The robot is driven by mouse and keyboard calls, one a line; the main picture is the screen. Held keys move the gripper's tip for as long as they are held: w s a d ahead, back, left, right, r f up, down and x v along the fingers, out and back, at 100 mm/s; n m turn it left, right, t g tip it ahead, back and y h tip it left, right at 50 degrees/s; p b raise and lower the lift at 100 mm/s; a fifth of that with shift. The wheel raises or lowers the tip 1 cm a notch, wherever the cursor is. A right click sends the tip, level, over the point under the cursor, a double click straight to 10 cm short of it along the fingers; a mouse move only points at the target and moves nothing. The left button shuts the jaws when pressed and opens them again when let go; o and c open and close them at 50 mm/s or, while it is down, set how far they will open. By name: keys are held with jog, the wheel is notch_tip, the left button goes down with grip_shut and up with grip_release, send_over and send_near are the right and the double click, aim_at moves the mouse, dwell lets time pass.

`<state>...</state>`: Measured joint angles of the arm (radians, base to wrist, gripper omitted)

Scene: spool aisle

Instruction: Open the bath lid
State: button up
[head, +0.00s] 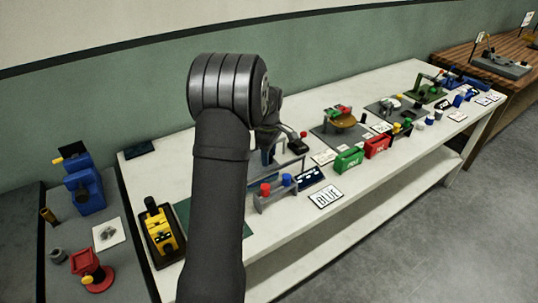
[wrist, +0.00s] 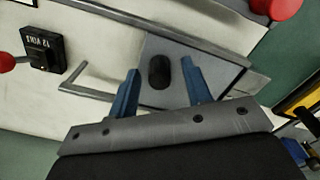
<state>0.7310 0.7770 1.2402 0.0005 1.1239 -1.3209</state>
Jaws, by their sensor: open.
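The bath lid (wrist: 185,88) is a flat grey plate in the wrist view, with an upright-looking dark oval knob (wrist: 159,72) on it. My gripper (wrist: 160,66) has two blue fingers, spread apart on either side of the knob. I see a gap between each finger and the knob, and nothing is held. I cannot tell how high the fingertips are above the lid. The lid appears to lie flat, within a metal-edged bath (wrist: 215,42). In the head view my arm hides most of this area.
A black timer box (wrist: 42,47) lies left of the lid in the wrist view. In the head view, a stand with red and blue knobs (head: 276,192) and a white label card (head: 325,197) are right of my arm. A yellow device (head: 160,232) stands left, on the white bench (head: 300,232).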

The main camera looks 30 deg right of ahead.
jog(key=shift+f, duration=0.2)
jog(key=shift+c, duration=0.5)
grip_shut()
jog(key=d, duration=0.8)
jog(key=shift+d, duration=0.4)
jog(key=shift+o, duration=0.5)
grip_release()
jog(key=shift+r, duration=0.1)
notch_tip(320, 180, up, 17)
jog(key=shift+r, duration=0.15)
